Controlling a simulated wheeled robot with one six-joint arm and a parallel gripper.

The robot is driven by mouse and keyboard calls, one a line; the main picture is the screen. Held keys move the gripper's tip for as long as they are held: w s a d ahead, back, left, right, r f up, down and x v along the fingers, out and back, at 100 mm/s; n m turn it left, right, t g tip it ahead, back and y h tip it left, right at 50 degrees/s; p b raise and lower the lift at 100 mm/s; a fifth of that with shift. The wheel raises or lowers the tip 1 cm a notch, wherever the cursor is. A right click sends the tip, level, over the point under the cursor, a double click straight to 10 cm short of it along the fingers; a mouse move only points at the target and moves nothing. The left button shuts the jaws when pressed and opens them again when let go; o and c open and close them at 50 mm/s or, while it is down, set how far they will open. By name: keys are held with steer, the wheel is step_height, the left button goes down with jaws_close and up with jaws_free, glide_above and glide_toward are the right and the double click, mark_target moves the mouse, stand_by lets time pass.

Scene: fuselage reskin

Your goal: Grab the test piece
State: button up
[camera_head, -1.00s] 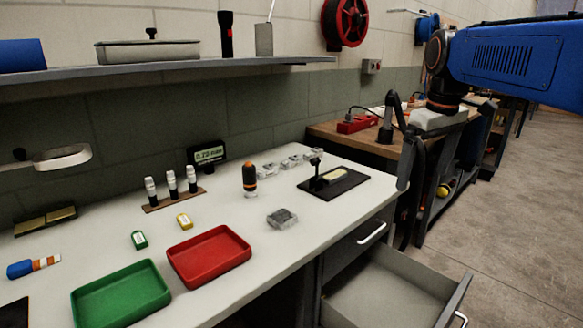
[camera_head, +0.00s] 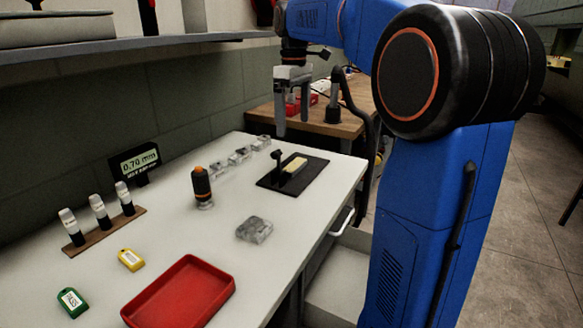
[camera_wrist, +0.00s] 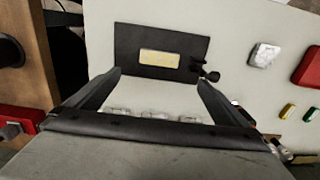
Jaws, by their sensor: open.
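A pale yellow plate (camera_head: 295,165), which looks like the test piece, lies on a black mat (camera_head: 315,180) beside a small black clamp-like post (camera_head: 277,160). In the wrist view the plate (camera_wrist: 159,59) lies flat on the mat (camera_wrist: 130,38), with the post (camera_wrist: 205,72) at its right. My gripper (camera_head: 293,115) is open and empty, above and beyond the mat at the table's far end. In the wrist view the plate appears just past and between my fingertips (camera_wrist: 159,78), apart from them.
Clear blocks (camera_head: 240,155) line the table's back edge, and another (camera_head: 254,230) lies nearer. A black-orange tool (camera_head: 202,187) stands left of the mat. A red tray (camera_head: 180,295), tags and a vial rack (camera_head: 105,232) are nearer. An open drawer (camera_head: 335,275) juts out at the front.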

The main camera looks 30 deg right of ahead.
mark_target(295, 164)
steer(key=f, duration=1.3)
steer(key=shift+s+d, duration=0.15)
steer(key=shift+d, duration=0.05)
steer(key=shift+c, duration=0.3)
steer(key=c, duration=1.1)
steer(key=shift+r, duration=0.2)
